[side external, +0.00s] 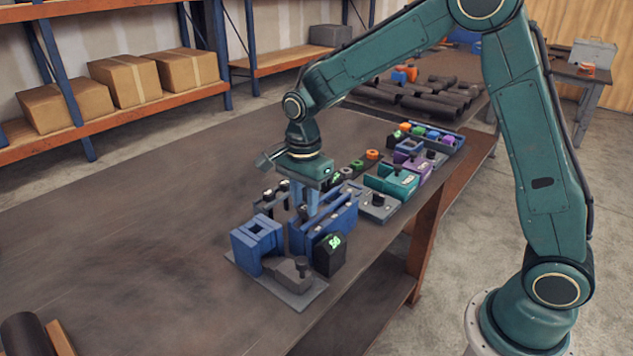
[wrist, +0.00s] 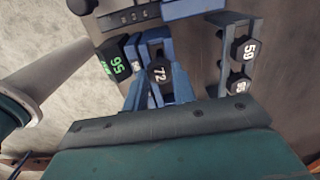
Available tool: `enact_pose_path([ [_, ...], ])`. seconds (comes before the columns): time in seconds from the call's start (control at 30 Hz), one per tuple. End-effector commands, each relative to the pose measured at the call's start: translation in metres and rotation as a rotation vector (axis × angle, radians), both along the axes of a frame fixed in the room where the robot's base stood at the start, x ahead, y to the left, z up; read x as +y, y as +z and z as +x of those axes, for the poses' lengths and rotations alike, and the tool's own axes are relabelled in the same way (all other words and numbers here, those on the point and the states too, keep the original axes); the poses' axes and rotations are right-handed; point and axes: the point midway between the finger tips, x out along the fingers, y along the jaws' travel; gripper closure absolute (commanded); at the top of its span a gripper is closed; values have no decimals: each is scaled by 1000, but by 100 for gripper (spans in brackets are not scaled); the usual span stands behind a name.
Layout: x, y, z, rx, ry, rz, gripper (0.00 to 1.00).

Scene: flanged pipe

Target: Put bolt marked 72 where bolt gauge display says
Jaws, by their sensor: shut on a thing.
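The bolt marked 72 (wrist: 159,74) shows its dark head and white number between the blue fingertips in the wrist view. My gripper (wrist: 158,84) is shut on this bolt; in the side view my gripper (side external: 304,207) is low over the blue fixture (side external: 335,222). The bolt's shank is hidden, so I cannot tell how deep it sits. A black display (side external: 329,255) with green digits stands at the fixture's near end; it seems to read 56. It also shows, turned around, in the wrist view (wrist: 118,65).
Dark-headed bolts, one marked 59 (wrist: 250,49), stand in a rack beside the fixture. A blue block with a square opening (side external: 257,243) and a grey plate (side external: 290,284) are at the near end. Other coloured fixtures (side external: 397,180) line the right edge.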

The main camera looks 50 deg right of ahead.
Motion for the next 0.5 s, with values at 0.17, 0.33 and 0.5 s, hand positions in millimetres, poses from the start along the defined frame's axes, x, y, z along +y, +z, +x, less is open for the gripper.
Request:
enact_pose_path([
  [0.17,0,-3,0,0,0,0,100],
  [0.33,0,-5,0,0,0,0,100],
  [0.5,0,-7,0,-1,0,0,100],
])
